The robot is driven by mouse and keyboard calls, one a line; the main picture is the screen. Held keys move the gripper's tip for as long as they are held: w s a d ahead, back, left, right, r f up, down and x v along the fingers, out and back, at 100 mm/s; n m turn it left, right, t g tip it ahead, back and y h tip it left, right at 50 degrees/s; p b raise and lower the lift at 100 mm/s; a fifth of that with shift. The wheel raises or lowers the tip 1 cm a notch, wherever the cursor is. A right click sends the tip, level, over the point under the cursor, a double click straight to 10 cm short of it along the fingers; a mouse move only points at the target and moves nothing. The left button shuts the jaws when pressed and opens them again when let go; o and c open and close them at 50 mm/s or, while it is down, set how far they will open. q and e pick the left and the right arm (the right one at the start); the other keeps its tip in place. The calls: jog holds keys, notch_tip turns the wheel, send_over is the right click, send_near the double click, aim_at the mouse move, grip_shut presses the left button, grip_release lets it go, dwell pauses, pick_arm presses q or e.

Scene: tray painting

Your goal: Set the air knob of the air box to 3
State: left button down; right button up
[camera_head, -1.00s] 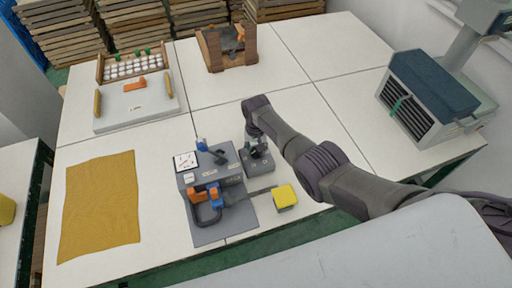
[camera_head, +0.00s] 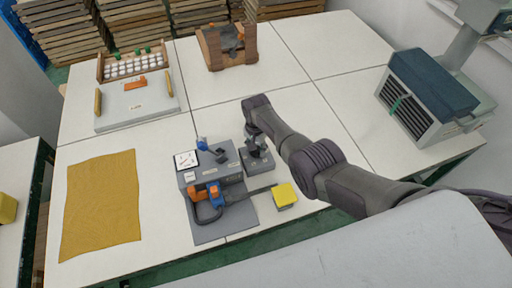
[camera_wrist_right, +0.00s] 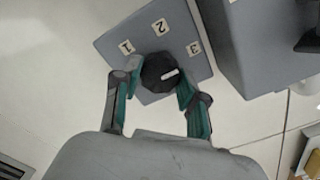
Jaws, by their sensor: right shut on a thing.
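The grey air box (camera_head: 258,163) stands at the right side of the larger grey unit on the table. In the right wrist view, its top (camera_wrist_right: 112,40) carries labels 1, 2 and 3 in an arc around a black knob (camera_wrist_right: 158,68). The knob's white mark points right and slightly up, roughly toward the 3 label (camera_wrist_right: 194,48) but a little below it. My right gripper (camera_wrist_right: 157,88), also in the head view (camera_head: 256,144), is shut on the knob, one finger on each side. My left gripper is not in view.
The larger grey unit (camera_head: 213,174) stands close beside the box, with an orange and blue spray tool (camera_head: 207,194) in front. A yellow block (camera_head: 285,194) lies nearby. A yellow cloth (camera_head: 101,205) lies at left. The table behind the box is clear.

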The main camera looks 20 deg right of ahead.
jog(key=shift+w+r, duration=0.1)
jog(key=o, duration=1.1)
jog(key=shift+o, duration=0.2)
notch_tip(320, 180, up, 12)
